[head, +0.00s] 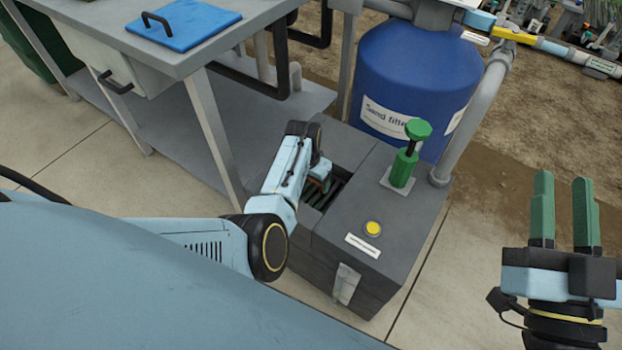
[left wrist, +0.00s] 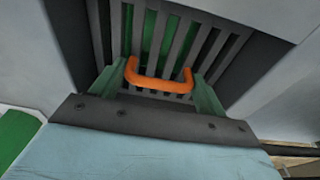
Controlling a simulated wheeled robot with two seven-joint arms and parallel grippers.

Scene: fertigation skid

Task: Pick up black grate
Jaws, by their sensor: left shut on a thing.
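The black grate (head: 334,196) lies in the opening of the dark grey box, mostly hidden by my left arm in the head view. In the left wrist view its dark parallel bars (left wrist: 181,42) show, with green between some of them. An orange handle (left wrist: 158,84) stands on the grate. My left gripper (left wrist: 157,92) is shut on this handle, with one green finger at each end of it. In the head view my left gripper (head: 322,186) reaches down into the opening. My right gripper (head: 564,212) is open and empty at the right, off the box.
The grey box (head: 400,225) carries a green plunger-like knob (head: 411,150) and a yellow button (head: 373,228). A blue sand filter tank (head: 420,70) stands behind it. A grey bench (head: 165,62) with a blue board (head: 190,24) is at the left. Paved floor lies right of the box.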

